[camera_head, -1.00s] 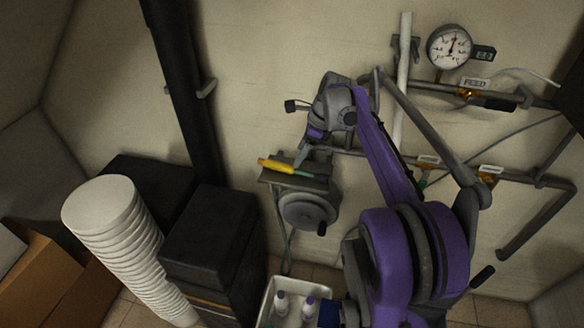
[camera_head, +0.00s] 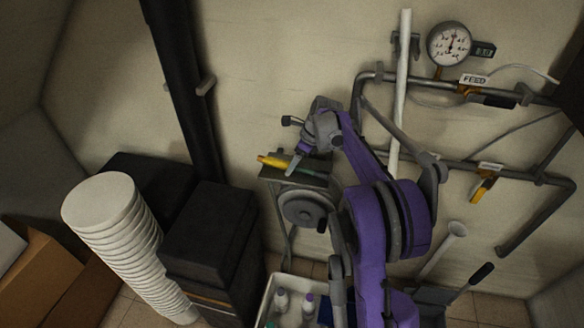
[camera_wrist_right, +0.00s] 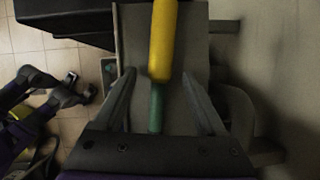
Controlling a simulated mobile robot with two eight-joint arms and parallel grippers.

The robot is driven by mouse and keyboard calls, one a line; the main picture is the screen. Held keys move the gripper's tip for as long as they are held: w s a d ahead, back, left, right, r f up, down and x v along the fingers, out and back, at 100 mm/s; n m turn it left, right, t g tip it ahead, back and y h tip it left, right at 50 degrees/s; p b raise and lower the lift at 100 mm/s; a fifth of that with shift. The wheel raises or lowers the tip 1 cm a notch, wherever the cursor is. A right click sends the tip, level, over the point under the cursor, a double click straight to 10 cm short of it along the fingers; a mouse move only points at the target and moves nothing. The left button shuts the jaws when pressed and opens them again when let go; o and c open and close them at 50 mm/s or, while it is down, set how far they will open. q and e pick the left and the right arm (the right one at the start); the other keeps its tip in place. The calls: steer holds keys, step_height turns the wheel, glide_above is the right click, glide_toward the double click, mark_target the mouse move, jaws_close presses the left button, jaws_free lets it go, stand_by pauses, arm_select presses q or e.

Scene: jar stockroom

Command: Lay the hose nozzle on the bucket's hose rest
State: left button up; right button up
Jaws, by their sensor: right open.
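The hose nozzle (camera_head: 271,161), a yellow grip with a green end, lies on a small grey shelf (camera_head: 305,178) against the wall. My right gripper (camera_head: 296,164) is just above its green end. In the right wrist view, the open fingers (camera_wrist_right: 158,105) are either side of the nozzle (camera_wrist_right: 162,45), with clear gaps and no visible contact. A dark bucket (camera_head: 432,294) stands on the floor at lower right, partly behind my arm. A pale tube with a flared top (camera_head: 455,230) rises by it; I cannot tell whether this is the hose rest. My left gripper does not show clearly.
A round grey wheel (camera_head: 307,208) sits below the shelf. A white bin (camera_head: 268,300) with bottles is underneath. Stacked white buckets (camera_head: 102,200) and black boxes (camera_head: 212,235) stand left. Pipes (camera_head: 450,160) and a gauge (camera_head: 449,44) are on the right wall.

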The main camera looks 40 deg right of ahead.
steer(key=shift+f, duration=0.25)
jaws_close()
steer(key=shift+r, duration=0.15)
step_height(320, 180, up, 10)
steer(key=shift+p, duration=0.3)
stand_by(0.4)
